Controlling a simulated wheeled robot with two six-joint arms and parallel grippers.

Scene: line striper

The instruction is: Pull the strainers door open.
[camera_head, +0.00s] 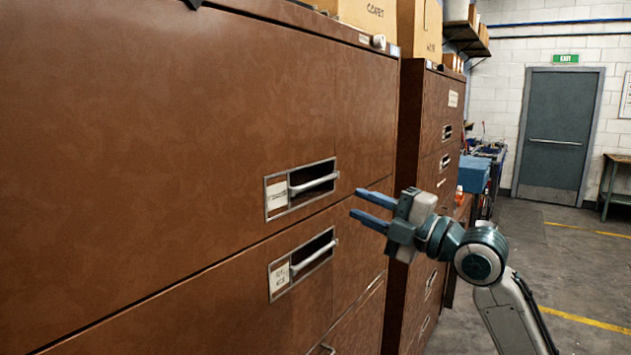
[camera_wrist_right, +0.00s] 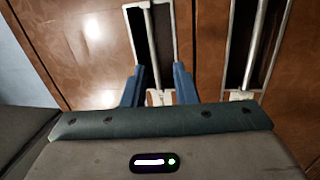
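A large brown cabinet (camera_head: 170,130) fills the left of the head view. Its front has an upper handle (camera_head: 315,183) and a lower handle (camera_head: 314,250), each a pale bar in a dark recessed frame with a label. The labels are too small to read, so I cannot tell which front is the strainers door. Both fronts look shut. My right gripper (camera_head: 357,203) is open, with its blue fingers pointing at the cabinet just right of the upper handle. In the right wrist view, one handle (camera_wrist_right: 152,50) lines up between the spread fingers; contact cannot be told. My left gripper is not in view.
A second brown cabinet (camera_head: 416,110) stands beyond the first. Cardboard boxes (camera_head: 365,15) sit on top. A blue bin (camera_head: 474,173) and workbench lie further back. The grey floor (camera_head: 520,255) on the right is clear up to a grey exit door (camera_head: 556,120).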

